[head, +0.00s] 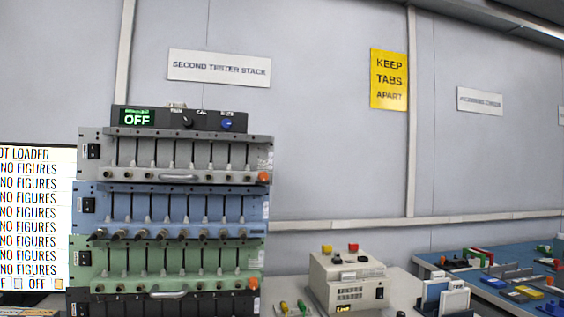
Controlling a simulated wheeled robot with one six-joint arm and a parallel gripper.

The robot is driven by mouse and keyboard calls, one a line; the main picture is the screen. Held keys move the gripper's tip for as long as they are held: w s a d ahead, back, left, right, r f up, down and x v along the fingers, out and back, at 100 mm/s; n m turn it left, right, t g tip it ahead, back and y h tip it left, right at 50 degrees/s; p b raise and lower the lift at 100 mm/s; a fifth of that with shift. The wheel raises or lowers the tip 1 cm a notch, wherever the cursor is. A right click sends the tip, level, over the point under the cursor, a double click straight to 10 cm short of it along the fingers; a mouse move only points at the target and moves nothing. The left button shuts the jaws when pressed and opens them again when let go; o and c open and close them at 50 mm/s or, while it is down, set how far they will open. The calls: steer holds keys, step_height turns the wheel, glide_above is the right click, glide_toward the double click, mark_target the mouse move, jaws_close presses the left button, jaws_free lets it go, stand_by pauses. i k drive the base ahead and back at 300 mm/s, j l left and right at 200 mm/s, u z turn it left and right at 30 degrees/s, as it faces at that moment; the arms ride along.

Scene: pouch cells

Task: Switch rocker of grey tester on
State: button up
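The grey tester (205,133) is the upper rack unit of a stack at the left in the head view. Its rocker (94,151) is a small black switch at the left end of its front. The rocker is too small to tell which side is pressed. A row of dark slots with pale levers, a grey handle (179,177) and an orange button (263,177) also show on its front. A black box with a green display (137,118) reading OFF sits on top of it. My gripper is not in view.
Below are a blue tester (257,227), a green tester (254,256) and a dark unit (180,304). A screen (35,220) stands left. A beige device (350,285) and a blue bench (490,255) with small parts are right. Room before the stack's face looks free.

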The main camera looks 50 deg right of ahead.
mark_target(93, 150)
steer(key=l, duration=0.55)
steer(key=i+l+z, duration=0.1)
steer(key=l, duration=0.5)
steer(key=i+l, duration=0.15)
steer(key=l, duration=0.4)
